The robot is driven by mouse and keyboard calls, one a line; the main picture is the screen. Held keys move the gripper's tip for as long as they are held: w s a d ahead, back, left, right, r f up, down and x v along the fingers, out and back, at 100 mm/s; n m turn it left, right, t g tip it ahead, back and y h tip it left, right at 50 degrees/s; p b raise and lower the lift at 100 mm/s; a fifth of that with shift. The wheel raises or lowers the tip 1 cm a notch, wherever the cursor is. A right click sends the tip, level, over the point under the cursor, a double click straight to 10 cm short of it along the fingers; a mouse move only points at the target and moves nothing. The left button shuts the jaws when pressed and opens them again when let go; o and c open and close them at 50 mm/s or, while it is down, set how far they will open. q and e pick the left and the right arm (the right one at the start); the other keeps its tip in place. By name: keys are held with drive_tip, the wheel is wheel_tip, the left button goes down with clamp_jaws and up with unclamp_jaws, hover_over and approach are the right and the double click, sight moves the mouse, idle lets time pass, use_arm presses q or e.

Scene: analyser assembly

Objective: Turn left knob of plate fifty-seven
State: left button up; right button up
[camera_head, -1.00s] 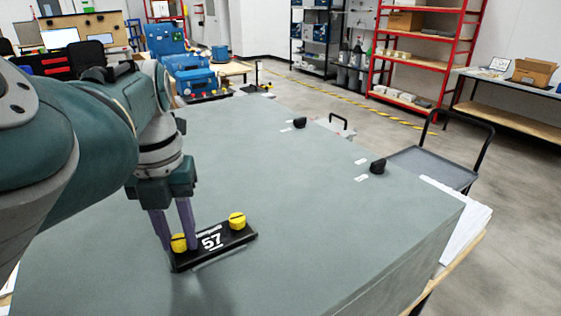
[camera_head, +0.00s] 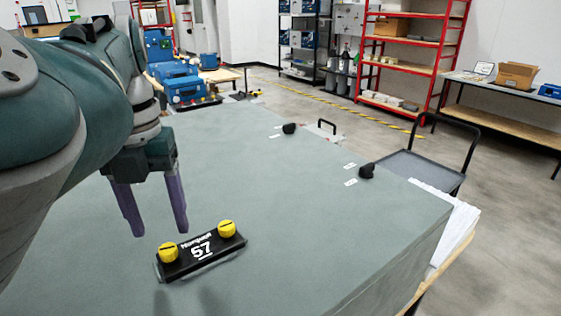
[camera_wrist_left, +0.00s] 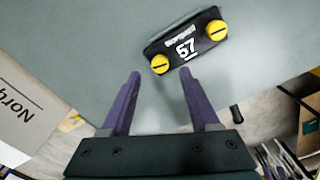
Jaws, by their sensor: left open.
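The black plate marked 57 (camera_head: 201,250) lies on the grey-green top of a large box. It has a yellow left knob (camera_head: 168,252) and a yellow right knob (camera_head: 226,228), each with a dark slot. My left gripper (camera_head: 160,232) is open and empty, with purple fingers pointing down above and just behind the left knob. In the left wrist view the left knob (camera_wrist_left: 160,63) shows just beyond the gap between the spread fingertips (camera_wrist_left: 160,72), apart from them. The right knob (camera_wrist_left: 216,30) is farther off. My right gripper is not in view.
The grey-green surface (camera_head: 300,200) around the plate is mostly clear. Two black knobs (camera_head: 289,128) (camera_head: 367,171) with white labels stand near its far right edge. A cart (camera_head: 425,165) and a red shelf (camera_head: 415,60) are beyond.

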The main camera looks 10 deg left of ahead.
sight(167, 248)
use_arm(q)
wheel_tip(167, 248, up, 5)
drive_tip(key=shift+b, duration=0.35)
